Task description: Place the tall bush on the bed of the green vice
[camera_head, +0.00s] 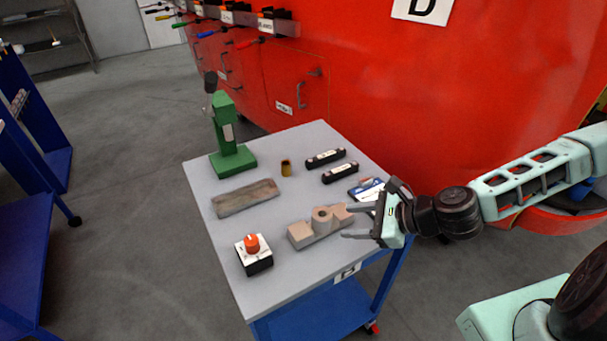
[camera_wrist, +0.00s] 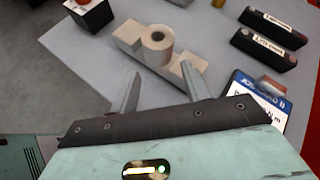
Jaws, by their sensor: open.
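The green vice (camera_head: 225,150) stands at the back left of the grey table, an upright green frame on a green base with a dark handle on top. A small brass-coloured hollow bush (camera_head: 286,167) stands upright to its right; its lower edge shows at the top of the wrist view (camera_wrist: 218,3). A beige stepped block (camera_head: 303,234) carries a pale hollow cylinder (camera_head: 322,215), also seen in the wrist view (camera_wrist: 157,45). I cannot tell surely which of the two is the tall bush. My gripper (camera_head: 347,222) is open and empty, its fingers pointing towards the beige block from the right.
A shallow grey-brown tray (camera_head: 246,198) lies before the vice. A box with a red-orange knob (camera_head: 253,254) stands at the front left. Two black labelled bars (camera_head: 325,158) and a blue-white card (camera_head: 367,189) lie at the right. A red wall (camera_head: 400,110) rises behind the table.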

